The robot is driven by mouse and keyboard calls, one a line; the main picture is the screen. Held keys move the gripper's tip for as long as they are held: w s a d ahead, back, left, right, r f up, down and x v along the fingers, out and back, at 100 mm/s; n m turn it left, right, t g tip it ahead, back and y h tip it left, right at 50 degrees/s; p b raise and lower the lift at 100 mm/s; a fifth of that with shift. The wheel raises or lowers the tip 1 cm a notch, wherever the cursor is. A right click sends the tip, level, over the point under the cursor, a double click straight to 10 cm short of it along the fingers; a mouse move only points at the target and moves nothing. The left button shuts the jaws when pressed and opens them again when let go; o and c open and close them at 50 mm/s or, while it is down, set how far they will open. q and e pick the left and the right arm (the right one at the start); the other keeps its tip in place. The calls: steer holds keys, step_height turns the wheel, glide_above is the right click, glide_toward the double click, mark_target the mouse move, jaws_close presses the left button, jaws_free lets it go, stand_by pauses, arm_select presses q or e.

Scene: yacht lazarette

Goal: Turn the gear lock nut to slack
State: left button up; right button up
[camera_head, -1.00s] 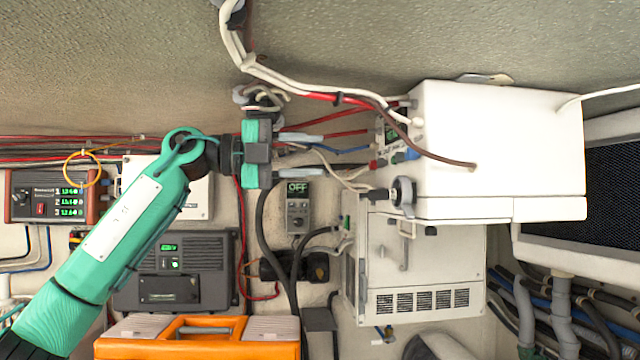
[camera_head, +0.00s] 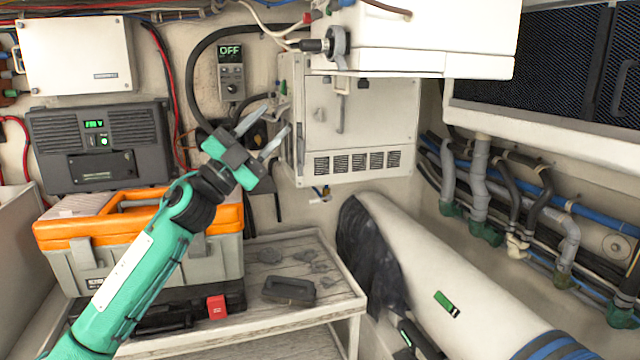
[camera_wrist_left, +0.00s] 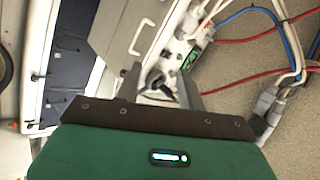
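I cannot tell for certain which part is the gear lock nut. A grey disc with a black stem (camera_head: 337,46) sticks out from the left end of the large white box (camera_head: 425,42) in the head view. My left gripper (camera_head: 265,133) is below and left of it, in front of the wall by the lower white cabinet's left side. Its two fingers are apart and I see nothing held. The left wrist view also shows the gripper (camera_wrist_left: 158,78) open, with a dark lobed fitting (camera_wrist_left: 160,88) beyond the fingers. My right gripper is not in view.
The white vented cabinet (camera_head: 368,125) is right of my gripper. A grey control with an OFF display (camera_head: 231,76) and black hoses are above and left. An orange-lidded toolbox (camera_head: 140,215) stands below left on a worn bench. A covered white bolster (camera_head: 440,265) lies below right.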

arm_select(q)
steer(key=s+a+f+n+t+y, duration=0.1)
steer(key=s+a+f+n+y, duration=0.2)
steer(key=f+n+y, duration=0.7)
steer(key=s+a+f+n+t+y, duration=0.15)
steer(key=a+f+n+y, duration=0.25)
steer(key=f, duration=1.1)
steer(key=s+a+f+n+t+y, duration=0.1)
steer(key=s+a+f+n+y, duration=0.2)
steer(key=f+n+y, duration=0.7)
steer(key=s+a+f+m+g+h, duration=0.1)
steer(key=s+f+g, duration=0.4)
steer(key=s+f, duration=0.45)
steer(key=s+a+f+m+g+h, duration=0.1)
steer(key=s+f+g, duration=0.45)
steer(key=s, duration=0.75)
steer(key=s+a+f+g+h, duration=0.1)
steer(key=s+a+f+g, duration=0.15)
steer(key=s+f, duration=0.85)
step_height(320, 180, down, 29)
steer(key=s+d+g, duration=0.1)
steer(key=g, duration=0.1)
steer(key=s+a+f+g, duration=0.1)
steer(key=s+a+f, duration=0.2)
steer(key=s+f, duration=1.6)
steer(key=shift+s+a+f+m, duration=0.15)
steer(key=shift+s+f+m, duration=0.25)
steer(key=shift+f, duration=0.35)
steer(key=shift+w+g, duration=0.1)
steer(key=shift+g, duration=0.15)
